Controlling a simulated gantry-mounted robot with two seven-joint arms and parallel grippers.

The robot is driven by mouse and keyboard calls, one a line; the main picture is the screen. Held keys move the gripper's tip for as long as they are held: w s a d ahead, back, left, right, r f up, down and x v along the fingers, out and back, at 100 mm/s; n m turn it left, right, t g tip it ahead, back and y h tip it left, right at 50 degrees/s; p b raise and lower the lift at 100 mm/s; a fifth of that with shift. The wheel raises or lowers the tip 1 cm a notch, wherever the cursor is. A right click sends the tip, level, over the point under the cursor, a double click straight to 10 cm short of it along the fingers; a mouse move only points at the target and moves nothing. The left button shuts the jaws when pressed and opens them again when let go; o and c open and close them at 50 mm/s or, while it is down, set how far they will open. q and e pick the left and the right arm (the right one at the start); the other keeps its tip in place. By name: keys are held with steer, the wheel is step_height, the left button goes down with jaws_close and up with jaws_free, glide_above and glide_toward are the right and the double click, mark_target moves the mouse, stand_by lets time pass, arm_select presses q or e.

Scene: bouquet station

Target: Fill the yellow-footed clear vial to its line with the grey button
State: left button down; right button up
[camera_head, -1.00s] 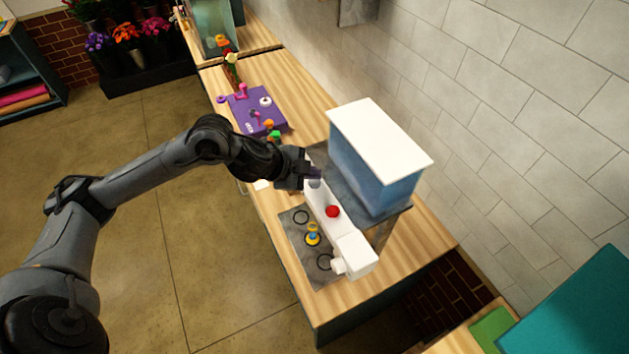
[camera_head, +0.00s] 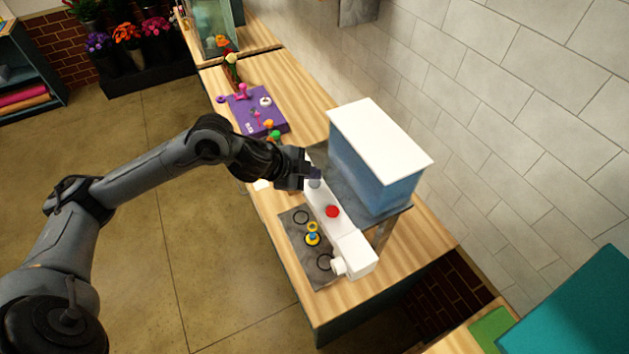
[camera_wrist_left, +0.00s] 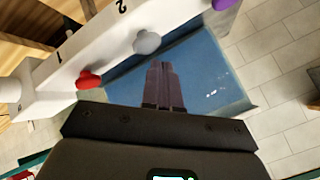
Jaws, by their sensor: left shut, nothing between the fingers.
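The yellow-footed vial (camera_head: 312,236) stands on the dark mat, between two ring marks, in front of the white dispenser bar (camera_head: 347,242). Its clear wall, fill line and liquid level are too small to make out. The grey button (camera_wrist_left: 147,42) shows on the bar in the wrist view, between a red and a purple one; it also shows in the head view (camera_head: 314,183), just below my fingertips. My left gripper (camera_head: 316,173) is shut and empty at the bar's far end. Its closed fingers (camera_wrist_left: 164,86) point toward the bar's grey-button stretch. I cannot tell whether they touch the button.
The red button (camera_head: 332,211) sits mid-bar. A blue tank (camera_head: 372,172) with a white lid stands behind the bar. A purple board (camera_head: 257,110) with small parts lies farther along the counter. The dark mat (camera_head: 300,245) has empty ring marks. A tiled wall borders the right.

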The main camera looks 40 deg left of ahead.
mark_target(312, 184)
arm_select(q)
steer(key=shift+f, duration=0.2)
stand_by(0.3)
steer(key=shift+f, duration=0.25)
steer(key=shift+f+b, duration=0.5)
steer(key=shift+f, duration=0.1)
stand_by(0.8)
steer(key=shift+r, duration=0.1)
steer(key=shift+r+p, duration=0.95)
steer(key=shift+p, duration=0.15)
step_height(312, 184, up, 5)
steer(key=p, duration=0.5)
stand_by(2.1)
